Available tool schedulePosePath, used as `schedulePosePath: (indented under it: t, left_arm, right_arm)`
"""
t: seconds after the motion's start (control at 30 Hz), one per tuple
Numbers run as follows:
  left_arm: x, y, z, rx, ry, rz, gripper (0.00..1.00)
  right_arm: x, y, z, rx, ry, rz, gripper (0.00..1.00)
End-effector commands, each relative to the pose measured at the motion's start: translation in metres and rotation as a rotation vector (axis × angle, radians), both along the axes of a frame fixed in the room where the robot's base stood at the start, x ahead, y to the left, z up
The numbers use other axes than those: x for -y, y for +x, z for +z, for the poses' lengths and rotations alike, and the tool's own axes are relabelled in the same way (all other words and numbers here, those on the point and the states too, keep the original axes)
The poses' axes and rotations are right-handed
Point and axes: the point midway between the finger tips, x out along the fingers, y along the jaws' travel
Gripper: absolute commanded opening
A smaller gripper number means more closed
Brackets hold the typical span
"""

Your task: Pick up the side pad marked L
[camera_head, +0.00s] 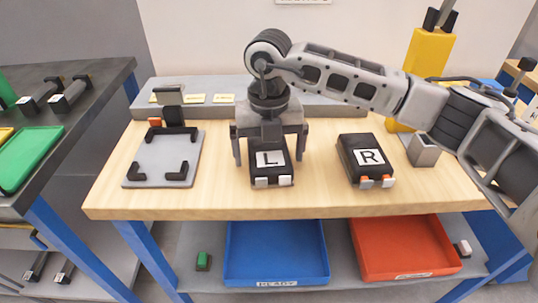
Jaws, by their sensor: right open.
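The side pad marked L (270,171) is a black block with a white L label and two white tabs at its front edge. It lies on the wooden table, left of the pad marked R (369,158), which has orange and white tabs. My right gripper (270,150) points down over the back part of the L pad. Its fingers are spread, one on each side of the pad, with gaps visible. The gripper body hides the pad's back end. My left gripper is not in view.
A grey fixture plate (163,160) with black corner brackets sits at the table's left. A small grey metal holder (423,150) stands at the right, near a yellow post (428,52). A blue tray (276,247) and a red tray (402,243) lie on the lower shelf.

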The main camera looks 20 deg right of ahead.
Motion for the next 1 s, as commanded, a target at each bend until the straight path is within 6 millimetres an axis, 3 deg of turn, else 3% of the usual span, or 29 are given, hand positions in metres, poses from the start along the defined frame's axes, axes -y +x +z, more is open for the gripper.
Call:
schedulePosePath:
  t: [0.27,0.5,0.83,1.0]
  left_arm:
    - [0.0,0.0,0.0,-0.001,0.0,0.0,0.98]
    - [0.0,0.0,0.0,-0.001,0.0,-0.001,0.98]
    - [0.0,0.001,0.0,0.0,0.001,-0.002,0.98]
    - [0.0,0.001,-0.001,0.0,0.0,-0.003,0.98]
  right_arm:
    - [0.0,0.0,-0.006,0.0,0.0,0.0,0.98]
    - [0.0,0.0,-0.006,0.0,0.0,-0.001,0.39]
    - [0.0,0.001,-0.002,0.002,0.001,-0.001,0.4]
    - [0.0,0.001,0.013,0.005,0.003,-0.001,0.4]
